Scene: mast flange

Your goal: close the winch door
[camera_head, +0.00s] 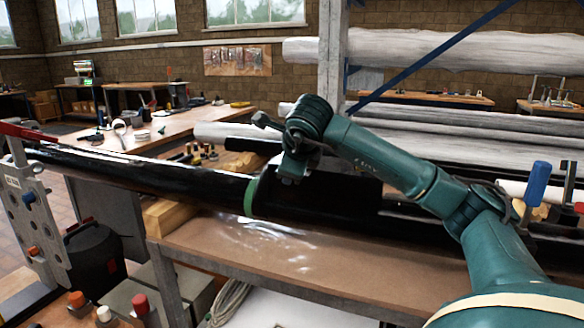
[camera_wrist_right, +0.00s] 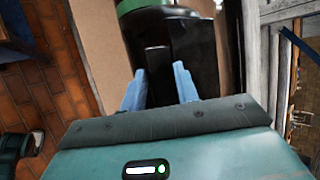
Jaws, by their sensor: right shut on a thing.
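A long black mast (camera_head: 150,172) lies across the bench, with a green band (camera_head: 250,195) around it. A black panel (camera_head: 345,190) on the mast, right of the band, looks like the winch door; how far it stands open is hard to tell. My right gripper (camera_head: 288,172) is at the mast just right of the green band, its fingertips mostly hidden in the head view. In the right wrist view its two blue fingers (camera_wrist_right: 159,82) are on either side of a dark tab (camera_wrist_right: 158,58), apparently part of the door. My left gripper is not in view.
The brown bench top (camera_head: 330,255) is clear in front of the mast. A wooden block (camera_head: 170,215) supports the mast. A grey post (camera_head: 333,50) and racked pale spars (camera_head: 430,50) stand behind my right arm. A blue-handled tool (camera_head: 537,183) stands at the right.

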